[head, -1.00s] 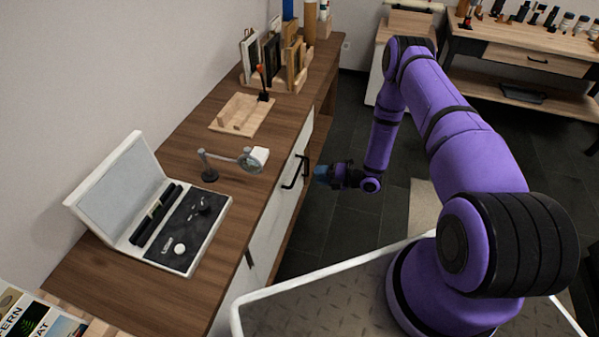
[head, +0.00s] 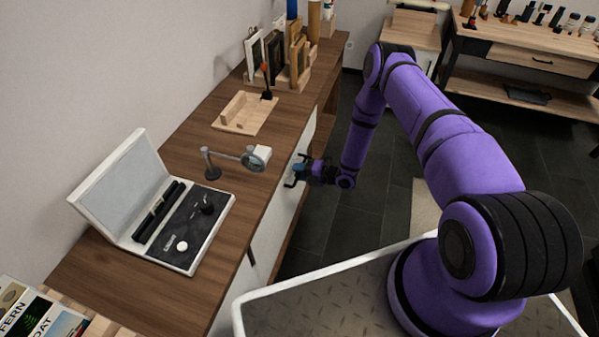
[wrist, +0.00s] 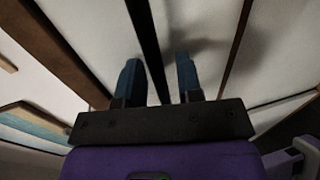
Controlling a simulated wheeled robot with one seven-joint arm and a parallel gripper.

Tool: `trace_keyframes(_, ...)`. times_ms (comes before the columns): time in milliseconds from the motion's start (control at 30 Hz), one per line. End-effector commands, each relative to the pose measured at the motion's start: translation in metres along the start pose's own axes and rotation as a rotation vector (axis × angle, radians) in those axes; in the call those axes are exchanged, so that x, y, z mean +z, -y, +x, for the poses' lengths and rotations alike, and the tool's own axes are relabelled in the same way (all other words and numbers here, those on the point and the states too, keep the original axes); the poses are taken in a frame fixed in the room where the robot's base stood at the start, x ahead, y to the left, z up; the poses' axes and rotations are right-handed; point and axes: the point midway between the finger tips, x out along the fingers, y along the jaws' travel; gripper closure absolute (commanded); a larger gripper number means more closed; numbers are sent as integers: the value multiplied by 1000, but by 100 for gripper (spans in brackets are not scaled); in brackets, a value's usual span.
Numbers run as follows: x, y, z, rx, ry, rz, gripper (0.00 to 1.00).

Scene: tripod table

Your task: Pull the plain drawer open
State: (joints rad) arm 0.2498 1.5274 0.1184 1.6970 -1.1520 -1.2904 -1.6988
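The plain drawer (head: 277,217) has a white front under the right edge of the wooden desk. It looks shut. Its black bar handle (head: 289,184) stands out from the front and is partly covered by my gripper (head: 300,168). In the wrist view, my gripper (wrist: 158,68) has its two blue fingers apart. The black handle bar (wrist: 146,40) runs between them, with gaps visible on both sides. The fingers are around the bar but do not look closed on it.
The desk top (head: 190,140) holds an open white case (head: 150,205), a magnifier stand (head: 235,160), a wooden tray (head: 245,113) and a rack of frames (head: 280,60). Another dark handle (head: 251,258) shows nearer on the desk front. Dark floor (head: 325,215) beside the drawer is clear.

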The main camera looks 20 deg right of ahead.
Motion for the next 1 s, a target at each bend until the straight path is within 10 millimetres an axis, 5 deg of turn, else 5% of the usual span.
trace_keyframes(33, 0, 0, 0, 0, 0, 0, 79)
trace_keyframes(133, 0, 0, 0, 0, 0, 0, 100)
trace_keyframes(567, 0, 3, -14, -2, 0, 0, 100)
trace_keyframes(767, 0, 11, -50, -4, 2, 3, 100)
trace_keyframes(1000, 0, 24, -114, -4, 4, 3, 100)
